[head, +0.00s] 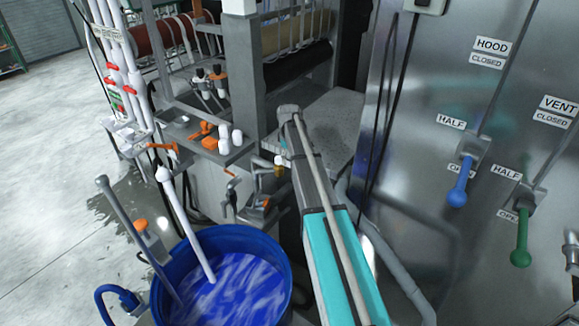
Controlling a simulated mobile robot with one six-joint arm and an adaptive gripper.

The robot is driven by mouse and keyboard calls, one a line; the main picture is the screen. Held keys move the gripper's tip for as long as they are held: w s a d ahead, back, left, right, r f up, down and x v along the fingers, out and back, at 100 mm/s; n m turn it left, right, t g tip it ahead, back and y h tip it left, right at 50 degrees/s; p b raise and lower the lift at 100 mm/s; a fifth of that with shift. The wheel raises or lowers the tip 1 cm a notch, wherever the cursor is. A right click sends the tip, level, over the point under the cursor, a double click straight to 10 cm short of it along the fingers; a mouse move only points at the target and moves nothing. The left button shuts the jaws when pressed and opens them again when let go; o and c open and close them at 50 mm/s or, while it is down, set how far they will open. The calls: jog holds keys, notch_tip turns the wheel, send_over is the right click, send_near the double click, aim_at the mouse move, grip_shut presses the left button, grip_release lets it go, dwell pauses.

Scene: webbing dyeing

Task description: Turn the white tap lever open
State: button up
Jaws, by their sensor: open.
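A small white lever-like piece (262,162) shows beside a brass fitting (279,171), just left of my arm; it looks like the white tap lever, but it is too small to tell its position. My gripper (246,200) seems to be the dark pair of parts with orange bits just below it, left of my arm and above the blue tub's right rim. Its fingers stand apart and I see nothing between them. My own arm hides part of the wrist and the area behind it. I cannot tell whether the gripper touches the lever.
A blue tub (279,254) of blue liquid stands below, with a white pipe (184,222) and a grey rod (130,230) in it. A shelf (240,151) holds orange and white items. A steel panel at right has a blue lever (460,183) and green lever (521,240).

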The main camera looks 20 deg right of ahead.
jog(key=shift+f+b, duration=0.85)
jog(key=shift+f, duration=0.3)
grip_shut()
jog(key=shift+d, duration=0.15)
